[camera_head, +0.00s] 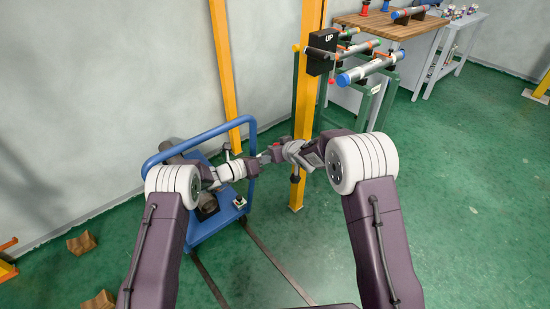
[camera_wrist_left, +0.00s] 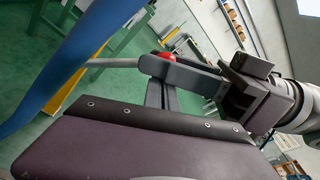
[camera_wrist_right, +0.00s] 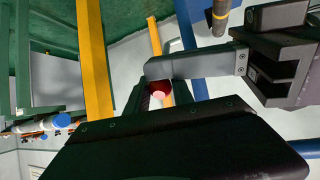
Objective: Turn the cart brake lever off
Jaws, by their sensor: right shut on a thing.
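The blue cart (camera_head: 205,230) stands on the floor at the left. In the left wrist view, a grey rod (camera_wrist_left: 112,62) runs from beside a blue tube to a red knob (camera_wrist_left: 172,57). The red knob also shows between dark finger parts in the right wrist view (camera_wrist_right: 158,88). My right gripper (camera_head: 270,155) is shut on this knob beside the cart. My left gripper (camera_head: 243,168) is over the cart's near right side, close to the right one. Its jaw opening is not clear, and the lever's base is hidden.
A yellow post (camera_head: 306,110) stands close behind my right gripper. A black box marked UP (camera_head: 322,50) with a small red-tipped lever is mounted beside it. Pipes on green stands and a wooden workbench (camera_head: 400,25) are farther back. Open green floor lies at the right.

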